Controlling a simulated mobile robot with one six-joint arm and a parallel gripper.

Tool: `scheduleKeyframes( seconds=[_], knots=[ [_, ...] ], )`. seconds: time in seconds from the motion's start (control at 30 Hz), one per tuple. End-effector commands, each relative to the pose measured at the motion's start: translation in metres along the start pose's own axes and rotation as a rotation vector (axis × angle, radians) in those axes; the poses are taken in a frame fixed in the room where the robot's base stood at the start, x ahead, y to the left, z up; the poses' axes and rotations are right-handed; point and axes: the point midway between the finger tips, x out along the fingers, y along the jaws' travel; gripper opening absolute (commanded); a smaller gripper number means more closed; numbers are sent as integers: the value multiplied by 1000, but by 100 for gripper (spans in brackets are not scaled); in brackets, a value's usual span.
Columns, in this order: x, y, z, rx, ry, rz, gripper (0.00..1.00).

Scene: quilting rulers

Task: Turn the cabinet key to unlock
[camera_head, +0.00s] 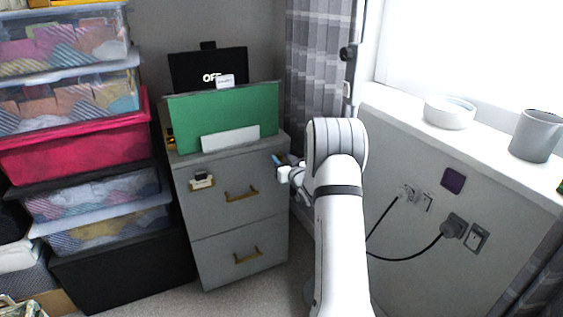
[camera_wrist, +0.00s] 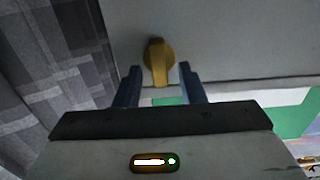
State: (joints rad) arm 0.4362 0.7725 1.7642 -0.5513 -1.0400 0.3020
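The grey filing cabinet (camera_head: 220,197) stands against the back wall, with two drawers. The brass key (camera_wrist: 158,62) sticks out of a round brass lock on the cabinet face, seen in the wrist view. My gripper (camera_wrist: 160,72) is open, with one dark blue finger on each side of the key and a visible gap on both sides. In the head view, my gripper (camera_head: 278,161) is at the cabinet's upper right front edge. The key is not visible there; my gripper covers that spot.
A grey curtain (camera_head: 318,65) hangs behind my arm. A white ledge (camera_head: 480,140) with a bowl (camera_head: 450,112) and mug (camera_head: 535,136) is at right.

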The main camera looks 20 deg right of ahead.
Motion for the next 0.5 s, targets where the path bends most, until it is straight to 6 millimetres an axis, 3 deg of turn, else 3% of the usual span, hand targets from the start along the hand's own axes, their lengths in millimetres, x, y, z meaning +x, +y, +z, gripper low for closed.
scheduleKeyframes(
  seconds=[0.27, 0.5],
  knots=[
    [2, -1, 0, 1, -1, 0, 36],
    [2, -1, 0, 0, -1, -1, 18]
  ],
)
